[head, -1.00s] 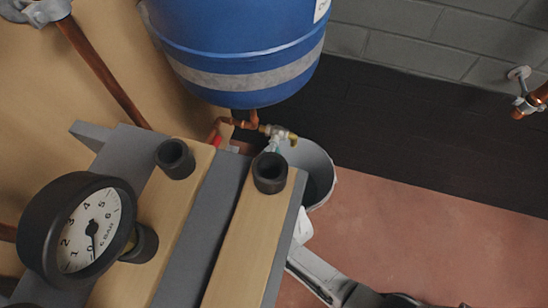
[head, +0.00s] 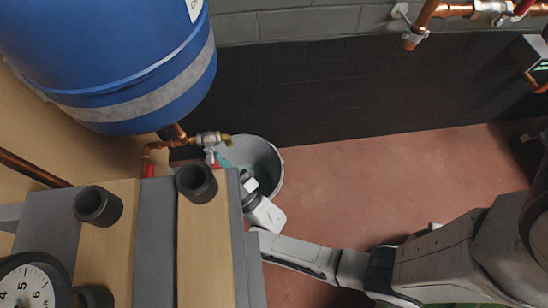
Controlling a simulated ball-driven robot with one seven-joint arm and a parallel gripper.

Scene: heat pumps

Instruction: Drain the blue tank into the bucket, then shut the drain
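The blue tank (head: 115,60) hangs at the upper left with a grey band around its lower part. A brass drain valve (head: 208,139) sits on the copper pipe below it, its spout pointing right over the bucket. A small teal lever (head: 221,160) hangs below the valve body. The grey bucket (head: 272,165) stands on the floor under the spout; its left side and much of its inside are hidden. My gripper (head: 248,185) is at the bucket's near left side, below the lever in the picture. Its fingers are small and partly hidden by the panel, so their opening is unclear.
A wood and grey panel (head: 155,240) with black pipe stubs (head: 196,182) and a pressure gauge (head: 30,288) fills the lower left, close to my gripper. The reddish floor (head: 400,170) is clear right of the bucket.

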